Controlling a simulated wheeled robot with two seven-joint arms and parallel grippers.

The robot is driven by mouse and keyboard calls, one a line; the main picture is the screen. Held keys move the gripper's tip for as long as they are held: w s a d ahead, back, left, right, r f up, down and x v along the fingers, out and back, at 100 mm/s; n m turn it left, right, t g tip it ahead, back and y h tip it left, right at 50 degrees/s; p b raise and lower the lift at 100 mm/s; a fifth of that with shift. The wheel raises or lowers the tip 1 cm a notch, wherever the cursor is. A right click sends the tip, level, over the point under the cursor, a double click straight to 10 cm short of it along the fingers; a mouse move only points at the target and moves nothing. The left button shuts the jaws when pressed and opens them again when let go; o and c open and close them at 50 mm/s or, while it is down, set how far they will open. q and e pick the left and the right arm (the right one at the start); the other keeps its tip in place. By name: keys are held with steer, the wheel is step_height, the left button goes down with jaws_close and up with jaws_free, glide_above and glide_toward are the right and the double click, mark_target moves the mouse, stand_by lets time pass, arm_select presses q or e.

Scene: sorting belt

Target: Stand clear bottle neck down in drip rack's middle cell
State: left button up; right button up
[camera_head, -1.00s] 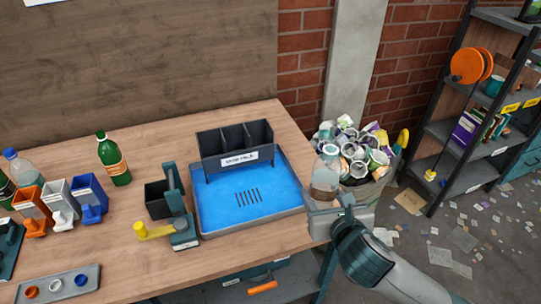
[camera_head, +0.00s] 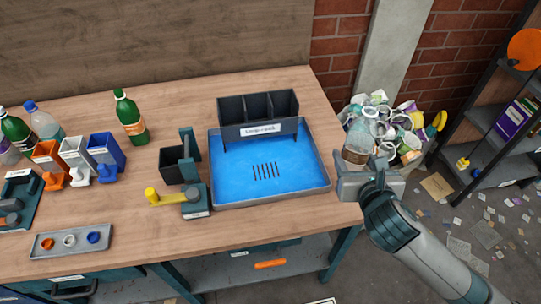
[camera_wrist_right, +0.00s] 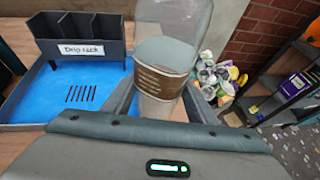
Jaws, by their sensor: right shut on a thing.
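The clear bottle (camera_head: 356,147) with a brown label is held in my right gripper (camera_head: 362,178), just right of the table. In the right wrist view the clear bottle (camera_wrist_right: 168,25) stands roughly upright between the fingers, its label (camera_wrist_right: 160,75) facing me; I cannot tell for sure which end its neck is. The dark drip rack (camera_head: 258,129) has three cells in a row, which look empty, and stands at the back of a blue tray (camera_head: 240,185). The rack (camera_wrist_right: 82,48) is left of the bottle in the wrist view. My left gripper is not in view.
A bin (camera_head: 381,188) heaped with crushed cans and cups is behind my right gripper. A green bottle (camera_head: 130,118), coloured dispensers and a cap tray (camera_head: 48,248) lie further left.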

steer(key=w+a+f+n+g+y+p, duration=0.1)
steer(key=w+a+f+n+y+p, duration=0.1)
steer(key=a+p, duration=0.4)
steer(key=w+a+f+n+g+y+p, duration=0.1)
steer(key=a+n+y+p, duration=0.3)
steer(key=a, duration=1)
steer(key=shift+w+f+y+p, duration=0.55)
steer(key=shift+f+p, duration=0.35)
steer(key=shift+p, duration=0.1)
steer(key=shift+a, duration=0.15)
